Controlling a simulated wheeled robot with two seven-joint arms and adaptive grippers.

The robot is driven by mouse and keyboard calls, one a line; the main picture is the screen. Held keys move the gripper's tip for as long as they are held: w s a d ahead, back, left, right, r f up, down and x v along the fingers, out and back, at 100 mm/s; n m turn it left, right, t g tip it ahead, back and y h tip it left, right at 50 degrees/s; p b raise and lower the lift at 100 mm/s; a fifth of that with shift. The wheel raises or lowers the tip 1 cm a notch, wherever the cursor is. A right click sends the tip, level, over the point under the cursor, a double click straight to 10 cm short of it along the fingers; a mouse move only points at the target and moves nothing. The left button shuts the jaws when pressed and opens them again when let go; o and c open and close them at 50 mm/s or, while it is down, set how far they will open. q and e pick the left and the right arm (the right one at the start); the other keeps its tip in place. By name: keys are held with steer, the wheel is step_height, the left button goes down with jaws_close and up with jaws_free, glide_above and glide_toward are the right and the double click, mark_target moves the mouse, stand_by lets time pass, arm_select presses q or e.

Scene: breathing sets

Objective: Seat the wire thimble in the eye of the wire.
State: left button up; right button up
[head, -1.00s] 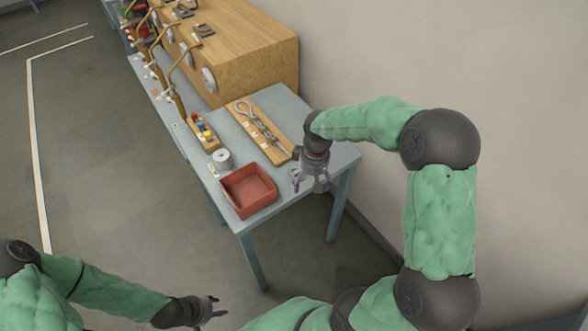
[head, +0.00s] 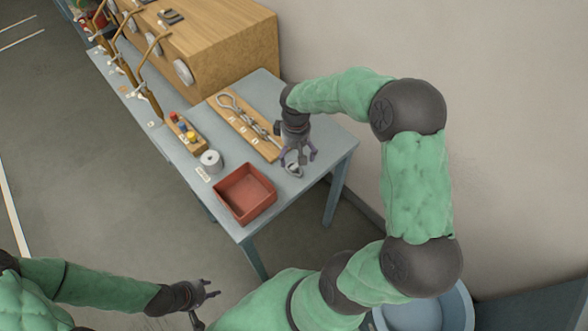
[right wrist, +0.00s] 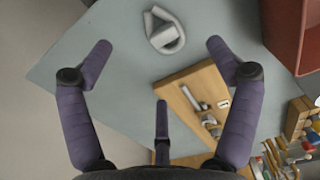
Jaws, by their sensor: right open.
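The wire thimble (head: 294,170), a small grey metal loop, lies on the table near its front right edge. It also shows in the right wrist view (right wrist: 164,30), beyond the fingertips. My right gripper (head: 297,157) is open above it, fingers spread and pointing down, empty; its fingers also show in the right wrist view (right wrist: 158,62). The wire (head: 250,122) lies along a wooden board (head: 268,152), its eye (head: 226,99) at the far end. My right gripper hides part of the board's near end. My left gripper (head: 212,290) is open and empty, low and away from the table.
A red tray (head: 245,208) stands at the table's front left. A white roll (head: 211,160) and a wooden block with coloured pieces (head: 184,134) stand behind it. A large wooden box (head: 230,50) closes the back. The table between tray and thimble is clear.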

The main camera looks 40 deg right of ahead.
mark_target(295, 168)
steer(key=shift+s+f+b, duration=0.15)
steer(key=shift+f+b, duration=0.25)
steer(key=shift+f, duration=1)
steer(key=shift+s+f+b, duration=0.1)
steer(key=shift+f+b, duration=0.3)
steer(key=shift+f, duration=0.95)
steer(key=shift+r, duration=0.1)
steer(key=c, duration=1.3)
